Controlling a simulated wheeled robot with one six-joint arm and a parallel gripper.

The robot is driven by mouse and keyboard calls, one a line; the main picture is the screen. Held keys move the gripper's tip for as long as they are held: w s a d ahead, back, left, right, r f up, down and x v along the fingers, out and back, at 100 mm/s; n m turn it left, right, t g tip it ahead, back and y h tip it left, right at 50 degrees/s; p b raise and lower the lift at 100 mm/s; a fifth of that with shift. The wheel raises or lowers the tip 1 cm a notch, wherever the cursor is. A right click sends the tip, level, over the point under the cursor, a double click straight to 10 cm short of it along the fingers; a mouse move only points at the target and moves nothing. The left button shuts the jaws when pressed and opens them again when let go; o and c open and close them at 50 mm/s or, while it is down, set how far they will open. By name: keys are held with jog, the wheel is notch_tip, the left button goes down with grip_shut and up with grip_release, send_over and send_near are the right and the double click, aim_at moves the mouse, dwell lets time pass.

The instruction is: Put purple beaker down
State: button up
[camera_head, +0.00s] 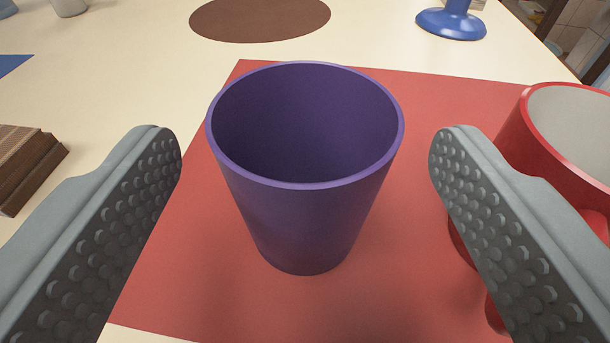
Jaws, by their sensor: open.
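The purple beaker (306,222) stands upright in the middle of the view, on a red mat (410,290). It is open at the top and looks empty. My gripper (305,150) is open, with one grey studded finger on each side of the beaker. There is a clear gap between each finger and the beaker's wall, so neither finger touches it.
A red pot or mug (515,140) with a pale inside stands close behind the right finger. A brown wooden block (35,170) lies at the left. A brown round mat (260,18) and a blue-based stand (450,24) are at the back.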

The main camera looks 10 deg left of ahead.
jog(key=v, duration=1)
jog(key=shift+s, duration=0.2)
